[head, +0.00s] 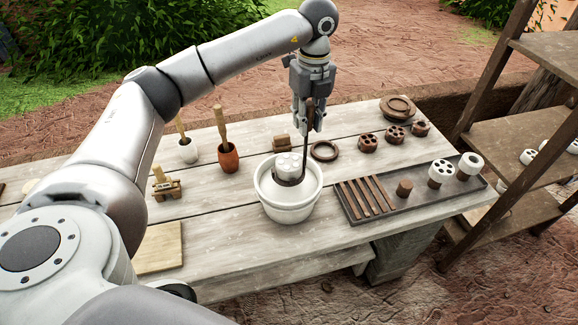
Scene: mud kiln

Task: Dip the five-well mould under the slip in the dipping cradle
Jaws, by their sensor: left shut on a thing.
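My left gripper (308,122) points down above the table, its fingers shut on the upright handle of the dark dipping cradle (305,146). The cradle's thin rod runs down into a wide pale pot (288,208). A white mould (287,164) with round features on top sits on the cradle at the pot's mouth, its top showing above the rim. Its wells are too small to count. The pot wall hides the lower part of the cradle, and I cannot make out the slip level. My right gripper is not in view.
A dark tray (360,216) with brown bars, a brown plug and white moulds lies right of the pot. A dark ring (324,151) and brown moulds (368,142) stand behind. Mortar-like pots with handles (228,157) stand left. Shelves (520,140) rise at the right.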

